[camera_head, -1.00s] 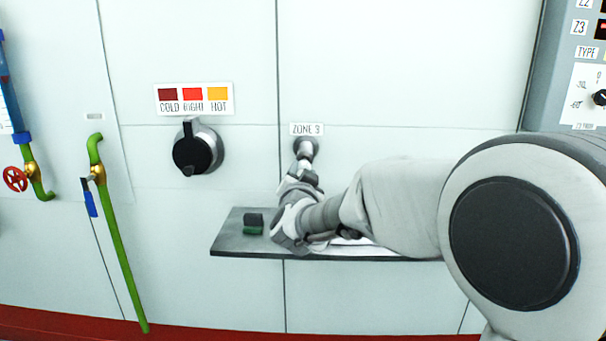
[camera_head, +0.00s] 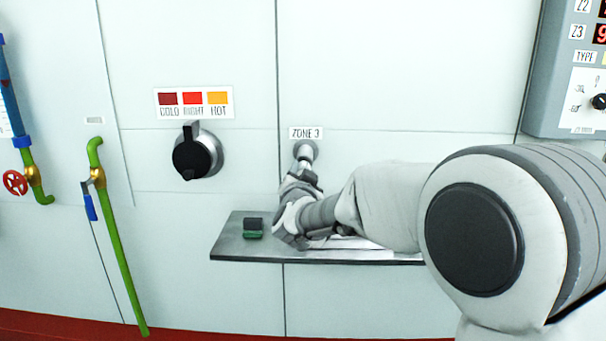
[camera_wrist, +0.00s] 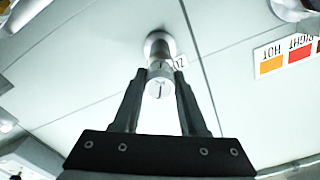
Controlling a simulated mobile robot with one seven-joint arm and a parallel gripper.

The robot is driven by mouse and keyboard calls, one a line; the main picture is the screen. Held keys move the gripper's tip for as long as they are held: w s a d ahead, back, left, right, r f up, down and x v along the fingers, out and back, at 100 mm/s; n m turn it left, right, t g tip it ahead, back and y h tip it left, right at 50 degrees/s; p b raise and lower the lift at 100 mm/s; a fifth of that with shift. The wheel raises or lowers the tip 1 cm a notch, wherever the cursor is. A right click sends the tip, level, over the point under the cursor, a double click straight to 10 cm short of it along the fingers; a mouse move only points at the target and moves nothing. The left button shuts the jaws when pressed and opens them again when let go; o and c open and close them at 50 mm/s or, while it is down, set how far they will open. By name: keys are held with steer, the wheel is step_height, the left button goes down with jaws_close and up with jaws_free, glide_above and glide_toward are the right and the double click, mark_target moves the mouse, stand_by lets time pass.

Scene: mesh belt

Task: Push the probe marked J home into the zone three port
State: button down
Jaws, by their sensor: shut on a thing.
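The probe marked J (camera_wrist: 159,87) is a short metal cylinder with a J on its near end face. My gripper (camera_wrist: 162,76) is shut on it, one finger on each side, in the wrist view. The far end of the probe meets the round zone three port (camera_wrist: 158,42) in the wall; how deep it sits is hidden. In the head view, the port (camera_head: 306,150) lies just below the ZONE 3 label (camera_head: 306,133). My gripper (camera_head: 302,172) reaches up to it from below, and covers most of the probe.
A metal shelf (camera_head: 232,246) sticks out below the port, with a small dark and green block (camera_head: 253,227) and white paper (camera_head: 355,243) on it. A black knob (camera_head: 192,157) is left of the port. A control box (camera_head: 570,75) is upper right; green pipes (camera_head: 115,235) are left.

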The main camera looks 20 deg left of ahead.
steer(key=shift+w, duration=0.2)
steer(key=shift+c, duration=1.8)
jaws_free()
steer(key=p+v, duration=0.2)
steer(key=v, duration=1.5)
steer(key=shift+s, duration=0.2)
steer(key=shift+d, duration=0.1)
